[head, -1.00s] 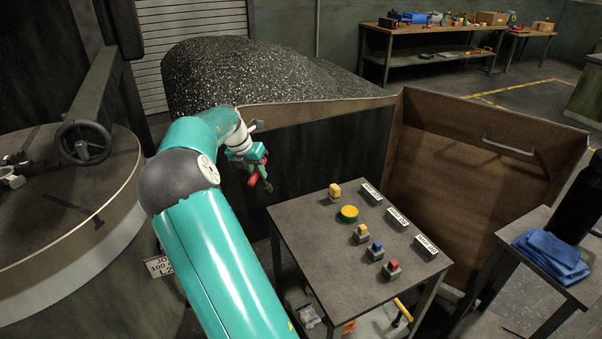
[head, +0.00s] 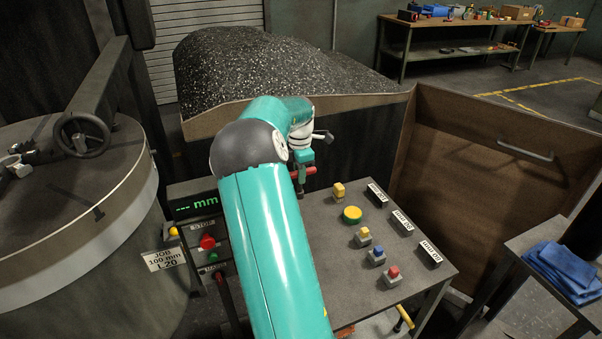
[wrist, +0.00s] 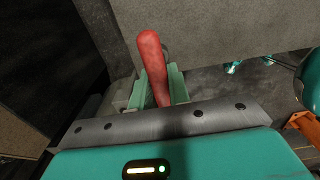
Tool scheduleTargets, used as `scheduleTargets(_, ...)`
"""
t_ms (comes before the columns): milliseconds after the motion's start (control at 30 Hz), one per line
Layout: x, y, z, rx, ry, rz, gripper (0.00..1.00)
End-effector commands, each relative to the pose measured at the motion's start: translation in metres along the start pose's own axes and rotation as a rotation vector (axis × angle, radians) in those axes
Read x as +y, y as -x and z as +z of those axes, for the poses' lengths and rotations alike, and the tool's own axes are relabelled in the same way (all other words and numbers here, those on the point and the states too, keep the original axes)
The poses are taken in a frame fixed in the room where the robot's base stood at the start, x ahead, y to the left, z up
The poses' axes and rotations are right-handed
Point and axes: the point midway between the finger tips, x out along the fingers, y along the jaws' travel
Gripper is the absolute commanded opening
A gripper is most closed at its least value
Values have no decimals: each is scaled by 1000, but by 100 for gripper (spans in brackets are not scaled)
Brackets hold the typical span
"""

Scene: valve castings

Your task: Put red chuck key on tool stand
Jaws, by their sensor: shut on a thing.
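The red chuck key (head: 311,170) is in my gripper (head: 301,178), at the back left edge of a grey-topped stand in the head view. Its dark shank points down toward the top. In the wrist view its red handle (wrist: 152,60) stands up between the green fingers of my gripper (wrist: 157,88), which are shut on it. I take the grey-topped stand (head: 340,262) for the tool stand. My arm hides its left part. I cannot tell whether the key's tip touches the top.
A control box with a red button (head: 207,242) stands left. A brown bin panel (head: 490,180) rises behind right.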

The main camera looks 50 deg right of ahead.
Motion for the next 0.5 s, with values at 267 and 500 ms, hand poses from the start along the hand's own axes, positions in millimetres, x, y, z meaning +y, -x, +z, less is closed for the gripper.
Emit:
scheduleTargets(267, -1, -24, 0, 0, -1, -2, 0)
scheduleTargets(500, 0, -45, 2, 0, -1, -2, 0)
